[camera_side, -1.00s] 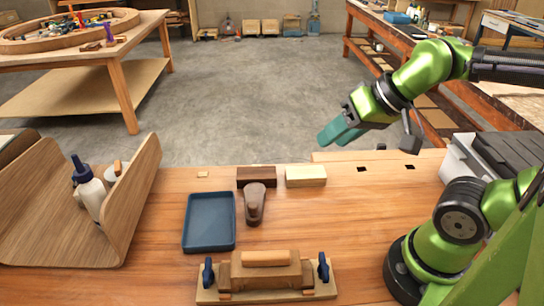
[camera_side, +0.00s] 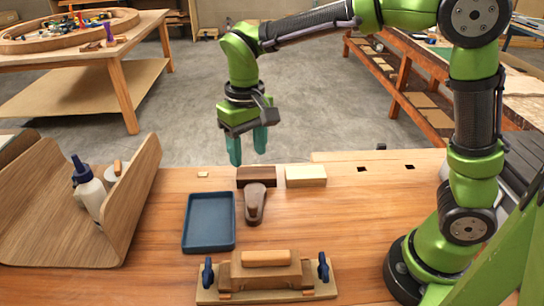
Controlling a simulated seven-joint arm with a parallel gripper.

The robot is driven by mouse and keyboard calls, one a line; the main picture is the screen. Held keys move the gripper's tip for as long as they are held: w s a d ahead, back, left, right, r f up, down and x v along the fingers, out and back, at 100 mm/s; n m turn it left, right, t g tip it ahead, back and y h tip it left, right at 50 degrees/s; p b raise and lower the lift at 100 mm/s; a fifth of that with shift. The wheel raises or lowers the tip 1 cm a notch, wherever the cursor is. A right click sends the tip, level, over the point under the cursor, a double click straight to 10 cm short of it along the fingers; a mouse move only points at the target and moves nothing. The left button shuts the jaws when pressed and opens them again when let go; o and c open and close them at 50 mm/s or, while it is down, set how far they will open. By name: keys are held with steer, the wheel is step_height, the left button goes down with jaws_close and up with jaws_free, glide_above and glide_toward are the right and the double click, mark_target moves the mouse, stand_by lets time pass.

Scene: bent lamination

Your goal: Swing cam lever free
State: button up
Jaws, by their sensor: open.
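The wooden clamping form (camera_side: 266,274) stands on a pale base board at the front of the bench. It has a blue lever (camera_side: 208,274) at its left end and another blue lever (camera_side: 323,269) at its right end, both roughly upright. A light wood bar (camera_side: 265,258) lies along its top. My gripper (camera_side: 248,152) is open and empty, with its teal fingers pointing down. It hangs above the back part of the bench, well behind the form and touching nothing. Which of the blue levers is the cam lever I cannot tell.
A blue tray (camera_side: 185,235) lies left of centre, beside a dark wooden tool (camera_side: 255,203). A dark block (camera_side: 257,176) and a pale block (camera_side: 306,176) sit behind. A bent wood piece (camera_side: 146,190) and a glue bottle (camera_side: 90,185) stand at left.

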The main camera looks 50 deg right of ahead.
mark_target(253, 204)
step_height(253, 204, down, 16)
steer(key=shift+s+d+f, duration=0.1)
steer(key=shift+s+f, duration=0.05)
steer(key=shift+f, duration=0.1)
stand_by(0.3)
steer(key=shift+c, duration=0.3)
jaws_close()
